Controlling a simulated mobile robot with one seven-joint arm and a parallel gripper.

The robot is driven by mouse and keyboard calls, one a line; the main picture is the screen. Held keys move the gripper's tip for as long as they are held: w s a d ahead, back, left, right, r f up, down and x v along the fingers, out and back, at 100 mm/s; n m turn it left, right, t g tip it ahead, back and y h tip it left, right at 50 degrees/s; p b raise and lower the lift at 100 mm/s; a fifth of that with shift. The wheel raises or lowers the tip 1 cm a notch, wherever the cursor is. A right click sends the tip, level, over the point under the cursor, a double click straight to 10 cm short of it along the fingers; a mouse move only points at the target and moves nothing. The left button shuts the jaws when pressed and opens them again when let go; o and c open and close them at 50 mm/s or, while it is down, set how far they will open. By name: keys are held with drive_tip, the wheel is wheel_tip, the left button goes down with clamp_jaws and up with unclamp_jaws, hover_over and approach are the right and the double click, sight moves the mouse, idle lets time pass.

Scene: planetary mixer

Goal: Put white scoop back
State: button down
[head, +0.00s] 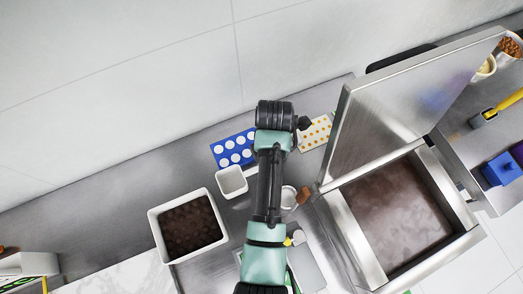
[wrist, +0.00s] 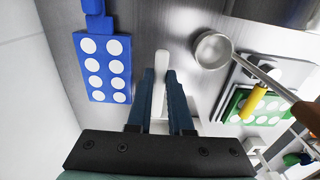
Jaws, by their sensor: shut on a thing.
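My gripper (wrist: 160,80) shows in the wrist view, its two blue fingers shut on a narrow white piece. I take this piece for part of the white scoop (wrist: 161,70); the rest of it is hidden by the fingers and the black palm. In the head view my arm covers the gripper and its fingertips. A white square cup (head: 231,181) shows beside my arm in the head view; I cannot tell whether it is part of the scoop.
A blue board with white discs (head: 235,148) lies left of my arm. A ladle (wrist: 212,50) lies to the right in the wrist view. A white bin of dark matter (head: 160,240) stands left. A large metal machine with a raised lid (head: 385,110) stands right.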

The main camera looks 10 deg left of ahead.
drive_tip(key=shift+w+f, duration=0.15)
drive_tip(key=shift+f, duration=2.5)
drive_tip(key=c, duration=0.8)
unclamp_jaws()
